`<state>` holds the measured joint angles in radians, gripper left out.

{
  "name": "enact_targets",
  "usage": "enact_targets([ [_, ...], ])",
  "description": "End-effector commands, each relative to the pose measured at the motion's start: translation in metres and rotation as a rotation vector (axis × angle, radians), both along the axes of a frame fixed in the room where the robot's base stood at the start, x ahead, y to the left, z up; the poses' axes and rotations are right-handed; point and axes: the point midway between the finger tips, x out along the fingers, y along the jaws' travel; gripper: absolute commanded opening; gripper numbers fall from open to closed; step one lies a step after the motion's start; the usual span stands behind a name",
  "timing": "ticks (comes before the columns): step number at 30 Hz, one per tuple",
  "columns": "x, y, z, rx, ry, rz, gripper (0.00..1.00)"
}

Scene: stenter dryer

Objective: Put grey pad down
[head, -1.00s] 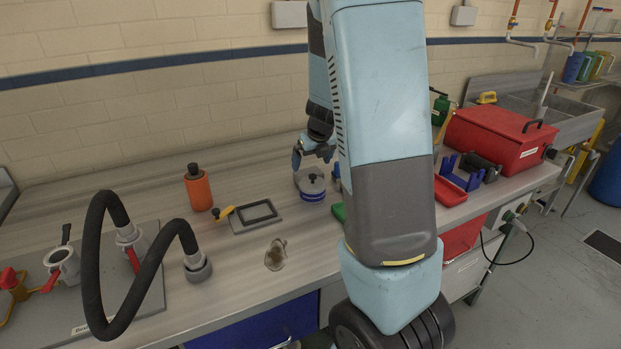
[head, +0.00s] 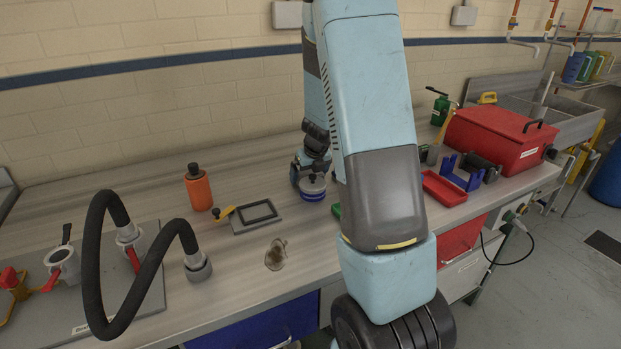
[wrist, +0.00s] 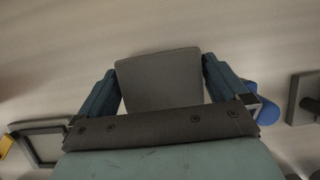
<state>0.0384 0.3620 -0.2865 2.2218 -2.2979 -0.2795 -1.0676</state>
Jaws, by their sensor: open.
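The grey pad (wrist: 160,82) lies between the two blue fingers of my gripper (wrist: 158,70) in the wrist view. It is a flat, rounded slab, and its near side is hidden by the gripper body. The fingers stand open along its two sides, very close to it; I cannot tell whether they touch. In the head view my gripper (head: 308,178) is low over the bench, at a blue and white round container (head: 313,195). I cannot make out the pad there. Some blue of another thing (wrist: 264,92) shows behind the right finger in the wrist view.
On the bench (head: 120,185) stand an orange bottle (head: 199,189), a dark-framed plate (head: 255,216) with a yellow handle, a small glass piece (head: 275,255) and a black hose (head: 100,250). A red tray (head: 444,189) and red box (head: 500,140) are right of my arm.

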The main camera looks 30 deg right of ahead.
Motion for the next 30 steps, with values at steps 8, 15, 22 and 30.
enact_targets([
  [8, 0.000, 0.000, 0.000, 0.000, 0.000, 0.000, 0.83],
  [15, 0.000, 0.000, 0.000, 0.000, 0.000, 0.000, 0.60],
  [22, 0.000, 0.000, 0.002, 0.000, -0.001, 0.000, 0.60],
  [30, 0.001, 0.001, 0.022, -0.002, -0.003, 0.004, 0.60],
])
